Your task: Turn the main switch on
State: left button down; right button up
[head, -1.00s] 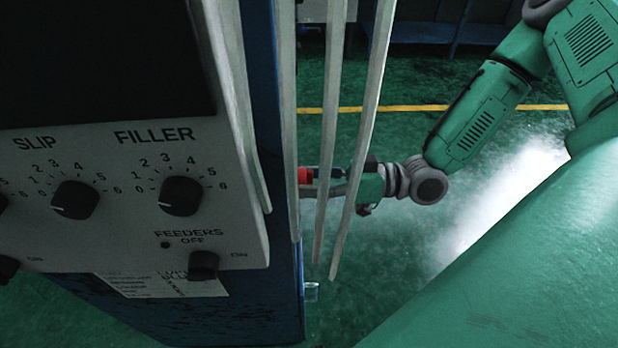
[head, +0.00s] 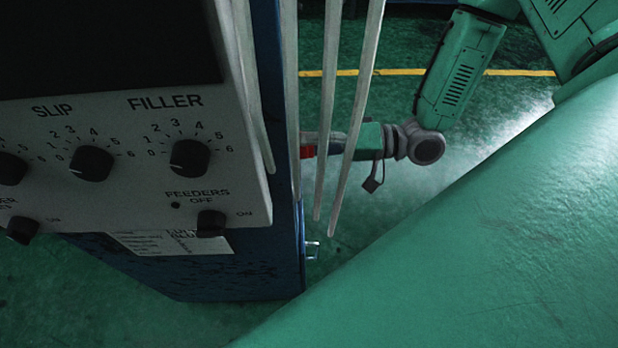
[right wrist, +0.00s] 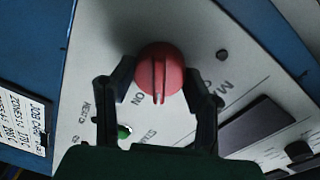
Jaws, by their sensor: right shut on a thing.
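The main switch is a round red knob (right wrist: 161,70) with a raised bar on a pale panel (right wrist: 95,75) in the right wrist view. The letters "ON" stand just below it. My right gripper (right wrist: 161,78) has its two dark fingers on either side of the knob, shut on it. In the head view the red knob (head: 308,146) shows partly, behind pale slats, at the cabinet's right side. My right gripper (head: 334,143) reaches it from the right, its fingertips largely hidden by the slats. My left gripper is not in view.
A control panel (head: 120,205) with black SLIP and FILLER dials fills the left of the head view. Pale slats (head: 333,90) hang before my right gripper. A green button (right wrist: 124,131) sits close to the left finger. Green floor (head: 480,110) lies clear beyond.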

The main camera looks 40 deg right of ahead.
jog(key=m, duration=0.3)
jog(key=m+p, duration=0.1)
jog(key=m, duration=0.1)
jog(key=shift+s+a+r+m+g, duration=0.15)
jog(key=shift+s+r+m+g, duration=0.05)
jog(key=shift+s+m+g, duration=0.1)
jog(key=shift+w, duration=0.1)
dwell(0.4)
jog(key=o, duration=1.1)
jog(key=shift+o, duration=0.2)
jog(key=shift+f, duration=0.1)
jog(key=v, duration=1.1)
